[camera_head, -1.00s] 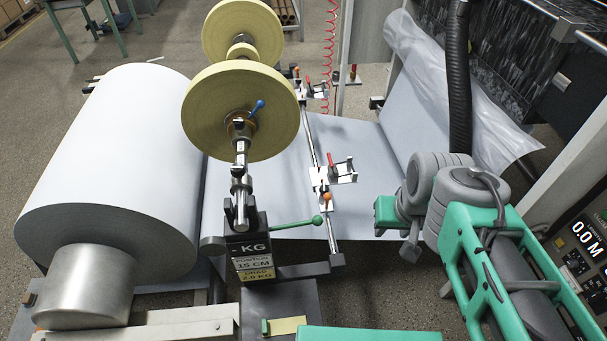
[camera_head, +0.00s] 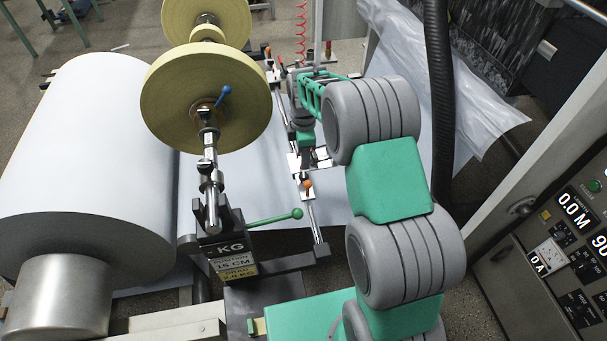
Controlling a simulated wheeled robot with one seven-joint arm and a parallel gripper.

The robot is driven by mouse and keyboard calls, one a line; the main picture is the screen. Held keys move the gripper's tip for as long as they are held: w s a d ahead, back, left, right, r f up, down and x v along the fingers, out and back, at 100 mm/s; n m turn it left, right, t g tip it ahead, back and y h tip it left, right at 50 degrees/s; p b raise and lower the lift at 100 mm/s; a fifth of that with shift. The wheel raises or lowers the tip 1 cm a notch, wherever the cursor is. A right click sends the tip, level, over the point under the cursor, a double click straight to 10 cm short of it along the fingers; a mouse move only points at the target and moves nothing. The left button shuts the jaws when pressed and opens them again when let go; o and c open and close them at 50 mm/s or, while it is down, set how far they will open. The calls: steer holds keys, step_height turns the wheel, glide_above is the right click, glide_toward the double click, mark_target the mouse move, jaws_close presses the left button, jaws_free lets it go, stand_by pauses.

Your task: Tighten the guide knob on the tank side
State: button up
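A guide rail (camera_head: 313,222) crosses the grey-white web. Its near guide carries an orange knob (camera_head: 307,186) on a bright metal block (camera_head: 294,163). A far guide (camera_head: 273,73) sits further up the rail with a small orange knob (camera_head: 268,51). I cannot tell from this view which knob is on the tank side. My gripper (camera_head: 306,147) is low over the near guide, just above its orange knob in the picture. The wrist and the guide's parts overlap there, so the fingertips, any contact and the guide's red lever are not clear.
Two yellow tape rolls (camera_head: 205,98) on a shaft stand left of the rail. A green-knobbed lever (camera_head: 297,213) sticks out beside the KG label block (camera_head: 222,247). A large white paper roll (camera_head: 88,165) fills the left. A black hose (camera_head: 438,90) and control panel (camera_head: 570,240) are right.

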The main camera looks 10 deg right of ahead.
mark_target(303, 175)
steer(key=shift+w+f+n, duration=0.15)
steer(key=shift+f+n, duration=0.1)
steer(key=shift+f, duration=0.35)
steer(key=shift+w+f+n, duration=0.15)
steer(key=shift+f+n, duration=0.1)
steer(key=shift+f, duration=0.35)
step_height(303, 175, down, 7)
steer(key=shift+r, duration=0.15)
jaws_close()
